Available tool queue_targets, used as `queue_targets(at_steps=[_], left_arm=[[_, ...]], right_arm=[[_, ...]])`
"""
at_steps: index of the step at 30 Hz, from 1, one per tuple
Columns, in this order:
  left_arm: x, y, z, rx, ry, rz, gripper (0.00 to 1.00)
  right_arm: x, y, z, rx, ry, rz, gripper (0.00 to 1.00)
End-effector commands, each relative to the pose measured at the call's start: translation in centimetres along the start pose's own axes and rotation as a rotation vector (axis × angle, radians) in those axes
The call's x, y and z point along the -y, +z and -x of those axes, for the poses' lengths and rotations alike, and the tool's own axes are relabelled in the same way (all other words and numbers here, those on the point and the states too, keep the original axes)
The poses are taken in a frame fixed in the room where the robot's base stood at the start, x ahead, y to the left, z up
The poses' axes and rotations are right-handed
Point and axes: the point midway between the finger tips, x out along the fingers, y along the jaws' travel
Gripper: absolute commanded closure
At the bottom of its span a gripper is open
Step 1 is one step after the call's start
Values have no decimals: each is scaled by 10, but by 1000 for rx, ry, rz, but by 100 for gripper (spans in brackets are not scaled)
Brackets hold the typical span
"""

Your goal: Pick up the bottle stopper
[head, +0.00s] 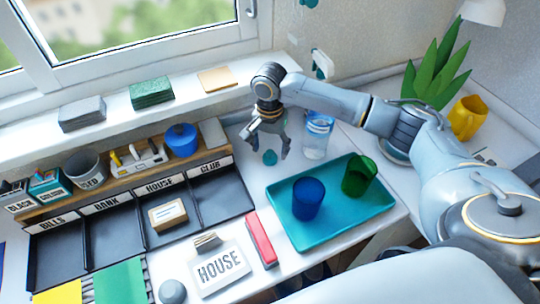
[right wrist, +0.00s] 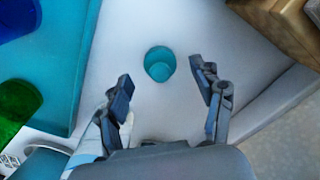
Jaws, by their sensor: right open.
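The bottle stopper looks to be the small round teal piece (head: 270,157) on the white tabletop, just left of a clear bottle with a blue band (head: 316,138). In the right wrist view the teal piece (right wrist: 160,63) lies a little beyond the fingertips, roughly centred between them. My right gripper (head: 267,144) is open and empty above and around it in the head view; the same gripper (right wrist: 164,84) shows both fingers spread wide. I cannot tell the exact height gap. My left gripper is not in view.
A teal tray (head: 300,236) holds a blue cup (head: 307,198) and a green cup (head: 359,176). A black sorter (head: 98,243) with labelled compartments stands left. A red block (head: 262,238) and a HOUSE sign (head: 219,268) are in front. A plant (head: 435,75) stands right.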

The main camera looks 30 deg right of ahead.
Motion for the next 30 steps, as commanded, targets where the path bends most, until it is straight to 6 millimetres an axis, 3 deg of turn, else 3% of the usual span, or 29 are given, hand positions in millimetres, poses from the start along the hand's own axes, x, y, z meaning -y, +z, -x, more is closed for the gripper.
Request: queue_targets(at_steps=[6,13,14,18,20,30], left_arm=[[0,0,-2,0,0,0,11],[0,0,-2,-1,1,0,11],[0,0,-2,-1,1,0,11],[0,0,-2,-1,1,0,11],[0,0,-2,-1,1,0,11],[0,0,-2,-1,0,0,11]], right_arm=[[-1,0,-25,-2,-1,1,33],[-1,0,-26,-2,-1,1,33],[-1,0,-26,-2,-1,1,35],[-1,0,-26,-1,-1,1,64],[-1,0,-26,-1,-1,1,72],[-1,0,-25,-1,-1,1,75]])
